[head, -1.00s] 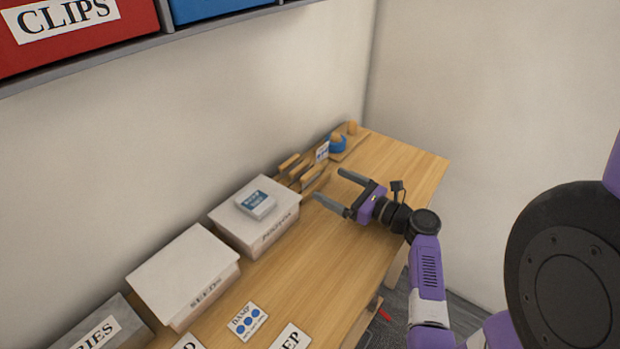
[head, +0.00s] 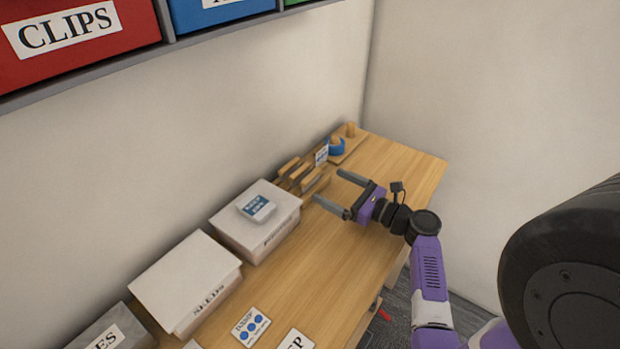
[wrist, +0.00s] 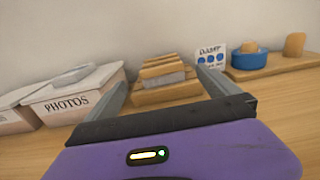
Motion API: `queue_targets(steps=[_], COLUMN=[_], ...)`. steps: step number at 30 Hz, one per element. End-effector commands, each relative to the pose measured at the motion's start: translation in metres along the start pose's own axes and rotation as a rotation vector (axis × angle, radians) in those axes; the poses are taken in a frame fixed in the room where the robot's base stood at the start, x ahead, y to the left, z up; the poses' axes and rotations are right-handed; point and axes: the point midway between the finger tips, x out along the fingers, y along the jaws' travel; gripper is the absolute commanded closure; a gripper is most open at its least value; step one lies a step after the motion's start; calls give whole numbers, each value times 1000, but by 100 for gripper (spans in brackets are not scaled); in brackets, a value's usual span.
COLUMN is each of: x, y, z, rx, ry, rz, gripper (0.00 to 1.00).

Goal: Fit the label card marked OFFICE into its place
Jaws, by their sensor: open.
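No card that reads OFFICE can be made out in either view. My gripper (head: 329,185) is open and empty above the desk, its two long grey fingers pointing toward the wall. In the wrist view, my gripper (wrist: 162,88) has its fingers spread on either side of a stepped wooden block (wrist: 165,97). A greyish piece sits among its steps; I cannot tell what it is. A card partly cut off at the bottom of the head view (head: 296,341) shows only the letter P at its end.
White boxes marked PHOTOS (head: 275,237) and SEEDS (head: 205,301) stand along the wall. A dotted card (head: 250,327) lies on the desk (head: 318,258). A DAMP card (wrist: 210,57) stands by a blue ring (wrist: 250,59) on a pegged board. A shelf with a CLIPS bin (head: 75,55) hangs above.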

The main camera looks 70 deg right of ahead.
Motion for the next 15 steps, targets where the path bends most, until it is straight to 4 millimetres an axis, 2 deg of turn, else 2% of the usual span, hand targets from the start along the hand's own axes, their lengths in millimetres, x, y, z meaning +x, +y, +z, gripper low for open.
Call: queue_targets(steps=[10,15], x=[34,60], y=[-1,-2], z=[2,3], rx=[0,0], ry=[-1,-1], rz=[1,2], gripper=[0,0])
